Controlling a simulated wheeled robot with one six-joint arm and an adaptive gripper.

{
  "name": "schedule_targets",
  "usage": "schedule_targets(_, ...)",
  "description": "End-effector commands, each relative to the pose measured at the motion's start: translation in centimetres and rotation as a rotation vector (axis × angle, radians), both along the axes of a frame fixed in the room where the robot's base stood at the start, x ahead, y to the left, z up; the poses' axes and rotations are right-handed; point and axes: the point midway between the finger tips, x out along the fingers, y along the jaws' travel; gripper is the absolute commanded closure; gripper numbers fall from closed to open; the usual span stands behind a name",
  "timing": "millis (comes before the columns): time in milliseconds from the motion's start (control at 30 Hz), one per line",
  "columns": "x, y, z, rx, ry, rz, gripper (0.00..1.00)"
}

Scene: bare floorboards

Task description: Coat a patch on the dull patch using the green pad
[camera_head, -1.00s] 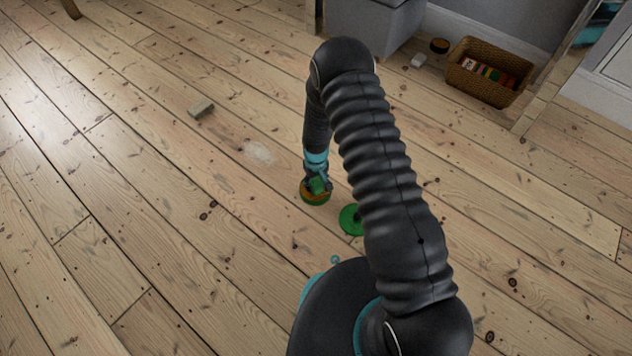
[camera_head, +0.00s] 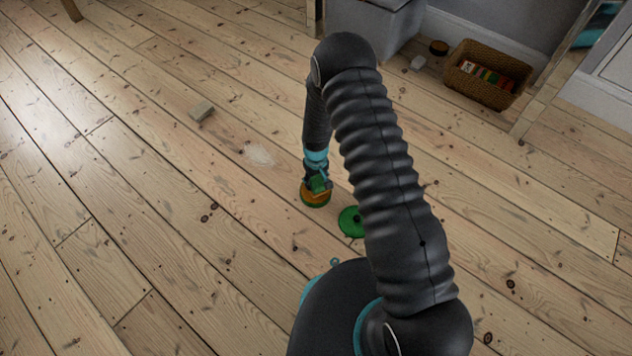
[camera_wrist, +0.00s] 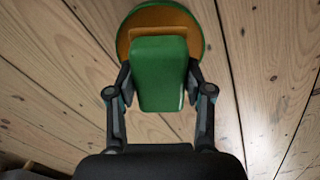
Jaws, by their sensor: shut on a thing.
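My gripper (camera_wrist: 160,90) is shut on the green pad's block-shaped green handle (camera_wrist: 158,75). Below the handle is a round orange-brown disc with a green rim; this green pad (camera_head: 317,197) also shows in the head view, low over the floorboards. Whether it touches the floor I cannot tell. The dull patch (camera_head: 258,155) is a pale, whitish smear on the boards, up and left of my gripper. The pad is apart from it.
A flat green round thing (camera_head: 351,221) with a dark spot lies right of the pad, partly behind my arm. A wicker basket (camera_head: 487,92) stands at the back right. Floor to the left is clear.

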Motion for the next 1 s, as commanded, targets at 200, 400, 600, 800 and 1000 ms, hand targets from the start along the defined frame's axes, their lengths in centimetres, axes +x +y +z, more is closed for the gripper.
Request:
schedule_targets(200, 0.1, 0.0, 1.8, 0.001, -0.002, 0.0, 0.76)
schedule_targets(400, 0.1, 0.0, 3.1, 0.0, -0.001, 0.0, 0.76)
schedule_targets(600, 0.1, 0.0, 4.3, 0.0, -0.001, 0.0, 0.76)
schedule_targets(800, 0.0, 0.0, 4.3, 0.0, 0.0, 0.0, 0.76)
schedule_targets(1000, 0.2, -0.5, 5.0, 0.001, -0.002, -0.015, 0.76)
